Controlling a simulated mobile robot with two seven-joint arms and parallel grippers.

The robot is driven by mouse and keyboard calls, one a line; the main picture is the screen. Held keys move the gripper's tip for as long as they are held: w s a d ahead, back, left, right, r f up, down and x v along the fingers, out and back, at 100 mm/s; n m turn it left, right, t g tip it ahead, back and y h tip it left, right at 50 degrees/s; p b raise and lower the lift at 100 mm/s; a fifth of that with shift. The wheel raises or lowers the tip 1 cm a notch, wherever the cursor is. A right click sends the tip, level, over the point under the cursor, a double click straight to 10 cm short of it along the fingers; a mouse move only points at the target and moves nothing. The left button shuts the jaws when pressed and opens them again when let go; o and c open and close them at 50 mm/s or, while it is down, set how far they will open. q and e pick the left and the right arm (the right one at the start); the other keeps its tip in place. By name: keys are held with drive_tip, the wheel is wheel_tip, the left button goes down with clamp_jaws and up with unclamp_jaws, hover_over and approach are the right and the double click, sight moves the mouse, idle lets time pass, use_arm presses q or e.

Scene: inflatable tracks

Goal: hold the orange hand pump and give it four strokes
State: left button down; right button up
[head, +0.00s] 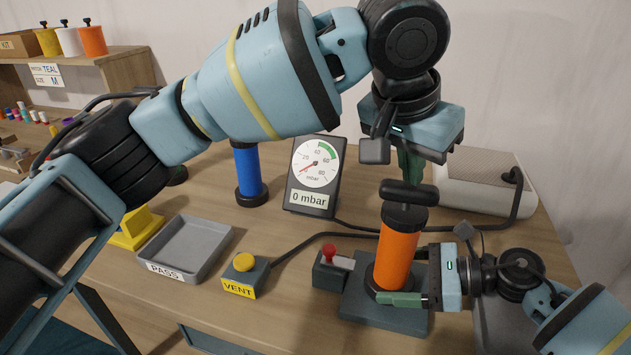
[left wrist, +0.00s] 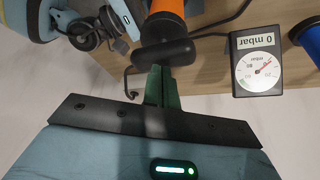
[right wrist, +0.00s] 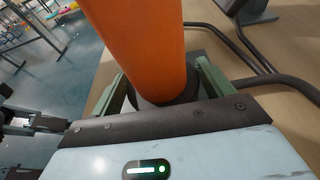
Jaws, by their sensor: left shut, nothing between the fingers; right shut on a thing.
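The orange hand pump (head: 397,258) stands upright on a dark base plate (head: 375,318), with its black T-handle (head: 408,194) just above the barrel's black cap. My right gripper (head: 388,297) is shut on the lower barrel from the right; in the right wrist view its green fingers lie on both sides of the barrel (right wrist: 140,40). My left gripper (head: 411,170) points down just above and behind the handle, shut and empty. In the left wrist view its closed fingers (left wrist: 164,85) end at the handle (left wrist: 163,53); I cannot tell whether they touch it.
A gauge (head: 316,175) reading 0 mbar stands behind the pump. A red-knobbed valve (head: 331,268), a yellow-topped VENT button (head: 243,272), a grey PASS tray (head: 187,249) and a blue cylinder (head: 249,172) are to the left. A grey-white box (head: 485,182) is behind right. Black hoses cross the table.

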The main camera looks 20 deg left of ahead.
use_arm(q)
wheel_tip(320, 180, up, 7)
idle(0.8)
drive_tip(key=shift+f, duration=0.15)
idle(0.5)
drive_tip(key=shift+f, duration=3.45)
wheel_tip(320, 180, up, 7)
drive_tip(key=shift+f, duration=3.5)
drive_tip(key=shift+r, duration=0.1)
wheel_tip(320, 180, up, 7)
